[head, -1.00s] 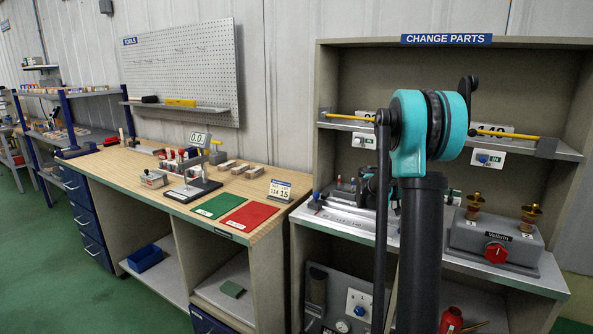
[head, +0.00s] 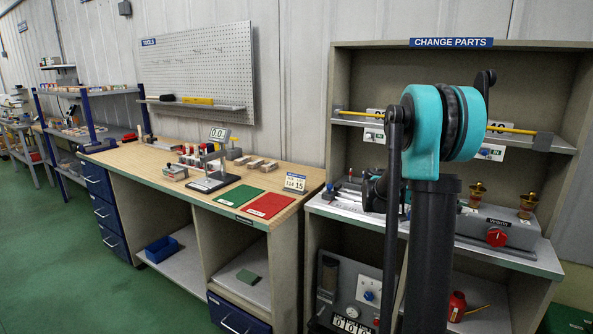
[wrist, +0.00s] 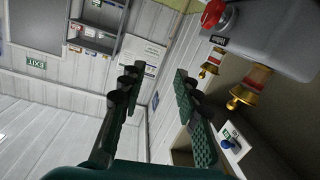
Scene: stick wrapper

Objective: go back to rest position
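My gripper (wrist: 157,88) is open in the wrist view, its two dark green fingers apart with nothing between them. The wrist view looks past the fingers at a tilted white wall, with the grey unit and its brass fittings (wrist: 243,98) off to the right. In the head view my arm's column and teal joint stand in front of the change parts shelf (head: 505,255). They hide part of that shelf's counter, and I cannot make out the fingers there.
The wooden workbench (head: 140,158) stands left of the shelf, with a green mat (head: 238,196), a red mat (head: 270,205) and a gauge stand (head: 213,182). A blue bin (head: 161,249) sits below. The green floor (head: 60,285) at left is clear.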

